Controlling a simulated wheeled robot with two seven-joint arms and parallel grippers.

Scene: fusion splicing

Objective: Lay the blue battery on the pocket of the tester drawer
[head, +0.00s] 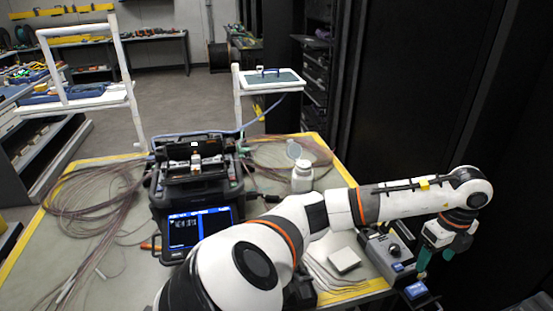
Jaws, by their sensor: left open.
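The grey tester (388,252) with a black knob stands at the right front edge of the table. At its front right, a dark drawer (423,300) sticks out past the table edge. A small blue block, which looks like the blue battery (415,290), is at this drawer. I cannot tell whether it lies flat in the pocket. My left gripper (434,267) has teal fingers, is open, and hangs just above and beside the block, with no object visible between its fingers. My right gripper is out of view.
A fusion splicer (195,190) with a lit screen stands mid-table. A white bottle (302,178) is behind my left arm. A white box (344,260) sits on sheets near the front edge. Coiled fibres (90,195) cover the table's left side. Dark cabinets stand at the right.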

